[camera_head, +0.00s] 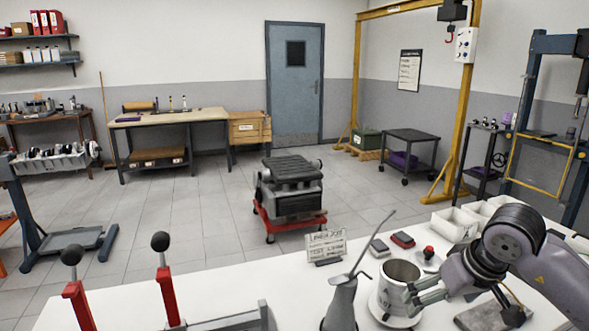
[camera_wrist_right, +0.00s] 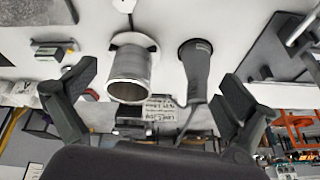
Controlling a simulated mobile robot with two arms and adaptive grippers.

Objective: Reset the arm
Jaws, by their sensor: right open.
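My right gripper (camera_head: 418,292) comes in from the right over the white bench and is open. In the head view its fingers overlap the right side of a metal cylinder (camera_head: 398,284) standing on a round white base. In the wrist view the same cylinder (camera_wrist_right: 128,78) and a dark oil can (camera_wrist_right: 195,75) appear in the gap between the spread fingers, and nothing is gripped. Whether a finger touches the cylinder I cannot tell. My left gripper is not in view.
The oil can (camera_head: 341,303) with a thin spout stands left of the cylinder. A small sign (camera_head: 326,246), a red button (camera_head: 428,253) and white bins (camera_head: 455,224) are behind. Red levers (camera_head: 167,290) rise at the left. A grey plate (camera_head: 490,315) lies under my arm.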

